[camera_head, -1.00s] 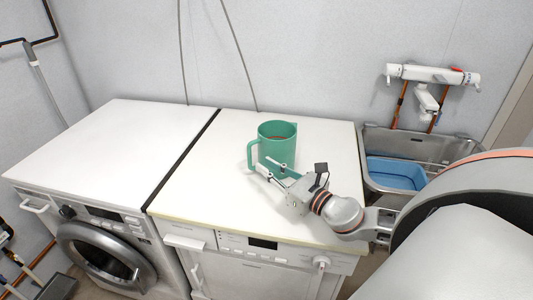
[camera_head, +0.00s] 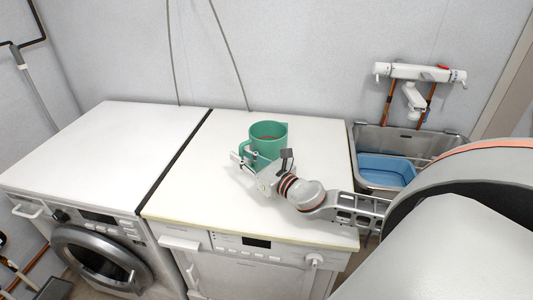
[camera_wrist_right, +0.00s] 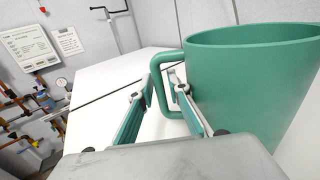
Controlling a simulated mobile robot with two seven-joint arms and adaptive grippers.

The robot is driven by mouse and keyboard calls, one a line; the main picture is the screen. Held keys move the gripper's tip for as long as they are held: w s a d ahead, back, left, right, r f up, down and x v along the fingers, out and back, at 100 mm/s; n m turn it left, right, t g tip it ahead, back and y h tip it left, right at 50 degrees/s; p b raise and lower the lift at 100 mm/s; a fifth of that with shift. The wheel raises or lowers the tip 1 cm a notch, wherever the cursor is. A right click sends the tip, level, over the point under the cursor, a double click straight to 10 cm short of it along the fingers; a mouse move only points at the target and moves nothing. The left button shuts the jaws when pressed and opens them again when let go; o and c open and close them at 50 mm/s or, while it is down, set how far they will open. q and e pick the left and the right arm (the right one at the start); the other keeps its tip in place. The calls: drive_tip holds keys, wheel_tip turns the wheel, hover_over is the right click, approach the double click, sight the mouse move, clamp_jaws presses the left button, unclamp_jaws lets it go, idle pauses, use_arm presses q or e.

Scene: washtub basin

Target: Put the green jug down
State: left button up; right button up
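The green jug (camera_head: 268,134) stands upright on the white top (camera_head: 305,205) of the right-hand machine, near its back. Its handle (camera_head: 243,150) points left. My right gripper (camera_head: 240,161) is at the handle side, low in front of the jug. In the right wrist view the jug (camera_wrist_right: 245,85) fills the right side. The fingers of my right gripper (camera_wrist_right: 156,86) are apart, with the handle (camera_wrist_right: 157,95) between them and one finger reaching into its loop. My left gripper is not in view.
A washing machine (camera_head: 95,150) stands on the left, its top clear. A metal sink (camera_head: 405,143) with a blue basin (camera_head: 385,170) is on the right, under a wall tap (camera_head: 420,73). The white top left and front of the jug is free.

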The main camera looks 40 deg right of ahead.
drive_tip(key=shift+c, duration=0.4)
clamp_jaws()
